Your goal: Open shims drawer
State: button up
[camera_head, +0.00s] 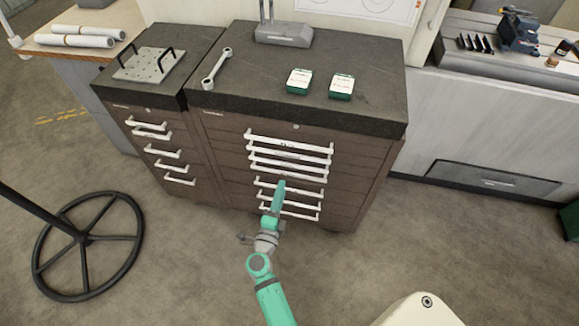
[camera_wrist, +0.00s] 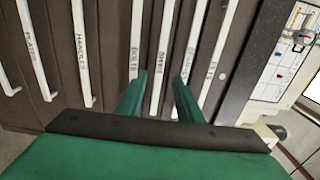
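The brown cabinet (camera_head: 222,150) has a column of drawers with white bar handles. In the wrist view the handle labelled SHIMS (camera_wrist: 161,62) runs between my gripper's two green fingers. The shims drawer's front looks flush with its neighbours. My gripper (camera_wrist: 160,80) is open, with its fingers apart on either side of this handle's line. Whether the fingertips reach around the bar or stop short of it cannot be told. In the head view my gripper (camera_head: 281,184) is in front of the drawer column and covers part of the lower handles.
The BOLTS handle (camera_wrist: 136,45) lies close beside the shims handle, with the HANDLES bar (camera_wrist: 82,50) further left. Green-and-white boxes (camera_head: 299,81) and a wrench (camera_head: 216,69) lie on the cabinet top. A black wheel (camera_head: 88,246) stands at left.

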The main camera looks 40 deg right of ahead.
jog(key=x, duration=1)
jog(key=shift+w, duration=0.2)
jog(key=shift+a, duration=0.1)
jog(key=shift+c, duration=0.4)
